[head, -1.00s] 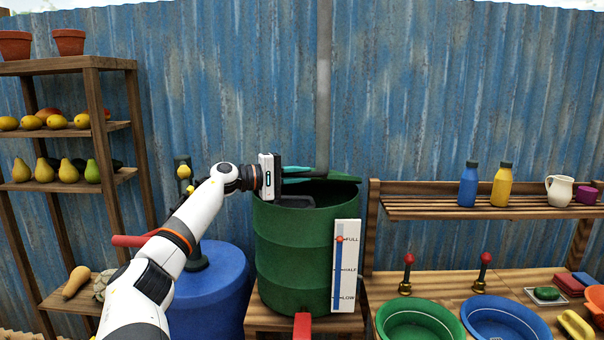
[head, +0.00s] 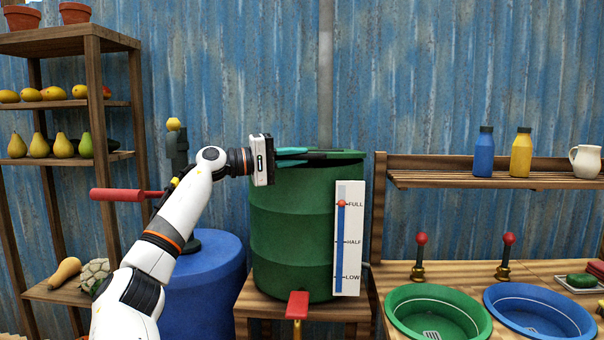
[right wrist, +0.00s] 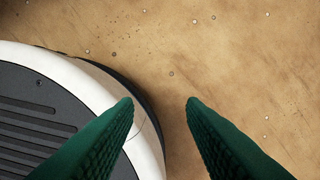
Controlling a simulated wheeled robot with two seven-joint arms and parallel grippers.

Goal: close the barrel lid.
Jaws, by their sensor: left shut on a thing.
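The green barrel (head: 292,235) stands upright on a wooden stand. Its green lid (head: 345,154) shows as a thin, nearly flat edge at the top rim, seen almost edge-on. My left gripper (head: 300,154) reaches in from the left at rim height. Its teal fingers are shut on the lid, and they partly hide its left side. I cannot tell if the lid lies flush on the rim. My right gripper (right wrist: 160,102) shows in the right wrist view, open and empty above tan ground.
A gauge board (head: 348,240) is on the barrel's front right, and a red-handled tap (head: 298,305) is below. A blue drum (head: 205,285) with a red-handled pump (head: 125,195) stands left. A bench with green (head: 392,318) and blue basins (head: 496,314) is at the right.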

